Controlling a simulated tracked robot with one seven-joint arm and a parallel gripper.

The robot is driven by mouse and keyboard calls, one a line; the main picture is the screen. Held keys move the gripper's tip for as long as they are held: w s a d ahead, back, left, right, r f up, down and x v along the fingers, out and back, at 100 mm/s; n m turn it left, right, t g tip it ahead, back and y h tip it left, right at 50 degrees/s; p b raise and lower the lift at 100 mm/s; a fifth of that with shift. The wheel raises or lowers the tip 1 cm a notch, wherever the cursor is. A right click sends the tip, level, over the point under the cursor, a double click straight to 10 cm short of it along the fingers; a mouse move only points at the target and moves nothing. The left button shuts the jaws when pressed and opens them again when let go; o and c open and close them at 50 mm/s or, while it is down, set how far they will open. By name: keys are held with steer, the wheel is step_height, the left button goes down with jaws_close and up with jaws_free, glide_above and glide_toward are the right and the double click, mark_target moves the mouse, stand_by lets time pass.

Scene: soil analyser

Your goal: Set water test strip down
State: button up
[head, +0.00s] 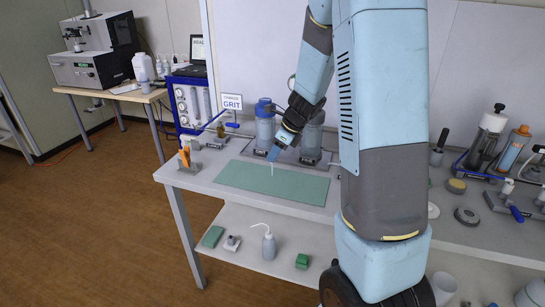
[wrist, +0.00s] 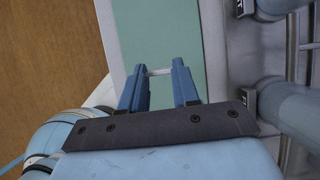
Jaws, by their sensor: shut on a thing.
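My gripper (head: 272,156) points down above the green mat (head: 305,190) on the bench. It is shut on a thin white water test strip (head: 272,170), which hangs below the fingertips over the mat's back left part. In the wrist view the strip (wrist: 159,72) shows as a short pale bar between the two blue fingers, with the green mat (wrist: 172,30) beyond. I cannot tell whether the strip's lower end touches the mat.
Jars with blue and grey lids (head: 265,122) stand on a grey base right behind the mat. An orange-handled tool (head: 185,155) is at the bench's left end. A wash bottle (head: 269,243) stands on the lower shelf. The mat's right part looks clear.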

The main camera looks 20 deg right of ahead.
steer(key=shift+f, duration=0.75)
steer(key=shift+f, duration=0.1)
steer(key=o, duration=0.8)
steer(key=v, duration=1.2)
steer(key=s+a+r+n+h, duration=0.1)
steer(key=s+r+n, duration=0.3)
steer(key=s+n, duration=0.4)
steer(key=s+a+r+n+t+h, duration=0.1)
steer(key=s+r+n, duration=0.3)
steer(key=s+n, duration=0.4)
steer(key=s+a+r+n+t+h, duration=0.1)
steer(key=s+a+r+n+h, duration=0.1)
steer(key=s+n, duration=0.7)
steer(key=shift+s+a+r, duration=0.2)
steer(key=shift+a+r, duration=0.1)
steer(key=shift+r, duration=0.3)
steer(key=shift+s+a+r, duration=0.2)
steer(key=shift+a+r, duration=0.05)
steer(key=shift+r, duration=0.3)
